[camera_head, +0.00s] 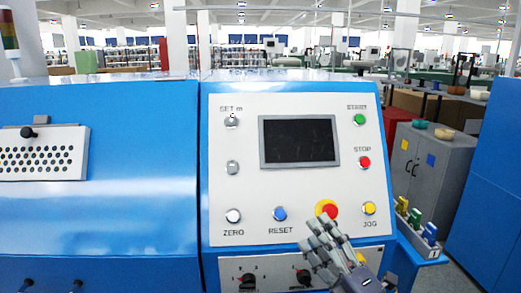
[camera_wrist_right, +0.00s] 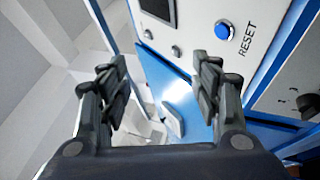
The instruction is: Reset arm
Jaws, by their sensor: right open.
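My right gripper (camera_head: 328,243) is at the lower right of the control panel (camera_head: 240,185) in the head view, in front of its lower part. In the right wrist view the right gripper (camera_wrist_right: 165,95) has its two fingers spread wide with nothing between them. The blue RESET button (camera_head: 280,213) is left of the gripper and apart from it; it also shows at the top of the wrist view (camera_wrist_right: 224,30). The red and yellow stop knob (camera_head: 327,208) is just above the fingers. My left gripper is not in view.
The panel carries a dark screen (camera_head: 299,140), a green START button (camera_head: 360,119), a red STOP button (camera_head: 364,162) and a yellow JOG button (camera_head: 369,208). Black knobs (camera_head: 248,281) sit below. A grey cabinet (camera_head: 430,175) and a tray of small bottles (camera_head: 418,240) stand to the right.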

